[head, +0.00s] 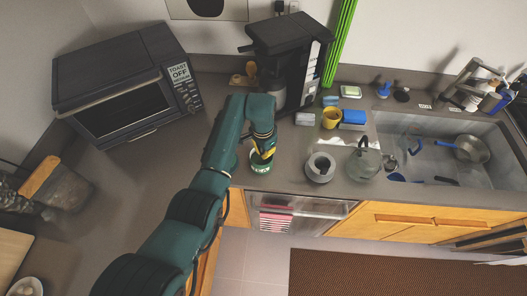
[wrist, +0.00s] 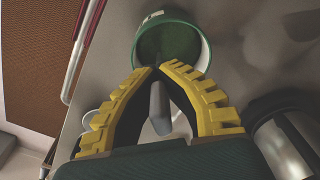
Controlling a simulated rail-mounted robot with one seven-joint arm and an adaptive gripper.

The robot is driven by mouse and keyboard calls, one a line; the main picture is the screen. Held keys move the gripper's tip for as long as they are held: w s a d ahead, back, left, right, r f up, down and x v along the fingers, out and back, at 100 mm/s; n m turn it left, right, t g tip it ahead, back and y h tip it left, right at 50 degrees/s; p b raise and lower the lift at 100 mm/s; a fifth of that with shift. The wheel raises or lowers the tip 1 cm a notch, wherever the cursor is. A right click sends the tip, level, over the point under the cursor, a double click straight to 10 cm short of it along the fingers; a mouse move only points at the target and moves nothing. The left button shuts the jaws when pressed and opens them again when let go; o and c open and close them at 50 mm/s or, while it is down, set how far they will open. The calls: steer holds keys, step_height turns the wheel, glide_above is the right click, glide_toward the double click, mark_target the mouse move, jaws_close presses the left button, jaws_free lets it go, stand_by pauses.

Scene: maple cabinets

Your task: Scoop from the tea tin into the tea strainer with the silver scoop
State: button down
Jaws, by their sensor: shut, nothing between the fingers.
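The green tea tin (head: 257,168) stands on the counter near its front edge. Its open round mouth shows at the top of the wrist view (wrist: 165,42), with a dark green inside. My gripper (head: 264,156) is directly over the tin. In the wrist view its yellow fingertips (wrist: 156,69) meet at the tin's near rim, holding nothing. A grey elongated piece (wrist: 158,112) shows in the gap behind the fingertips; I cannot tell whether it is the silver scoop. A grey round vessel (head: 320,167) stands to the right of the tin; I cannot tell whether it holds the tea strainer.
A glass kettle (head: 363,162) stands further right, beside the sink (head: 425,135). A yellow cup (head: 331,118) and a blue sponge-like block (head: 353,117) are behind. A black coffee machine (head: 290,55) stands at the back, a toaster oven (head: 125,85) at left. Counter between is clear.

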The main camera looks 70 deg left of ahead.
step_height(320, 180, up, 5)
steer(key=p, duration=0.4)
steer(key=shift+p, duration=0.3)
steer(key=shift+r, duration=2)
